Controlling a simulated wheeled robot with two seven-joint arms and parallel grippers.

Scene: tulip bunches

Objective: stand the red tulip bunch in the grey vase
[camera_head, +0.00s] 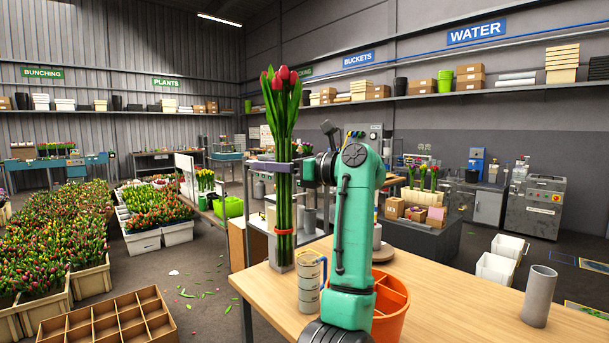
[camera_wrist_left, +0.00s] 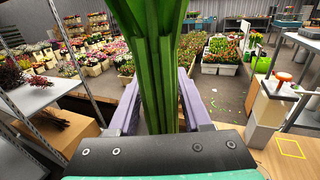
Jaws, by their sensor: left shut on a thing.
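The red tulip bunch (camera_head: 283,120) is upright, with red heads at the top, long green stems and a red band low down. My left gripper (camera_head: 272,167), with lavender fingers, is shut around the upper stems. The bunch's lower end is by the table's left edge; I cannot tell whether it touches the table. In the left wrist view the green stems (camera_wrist_left: 160,60) stand between the fingers of the gripper (camera_wrist_left: 163,105). The grey vase (camera_head: 540,297), a plain tall cylinder, stands upright at the table's right, well apart from the bunch. My right gripper is not in view.
On the wooden table (camera_head: 455,285) are a clear measuring jug (camera_head: 310,285) close to the bunch and an orange bucket (camera_head: 391,312) partly behind my arm. The tabletop between bucket and vase is clear. A divided cardboard box (camera_head: 108,322) is at lower left.

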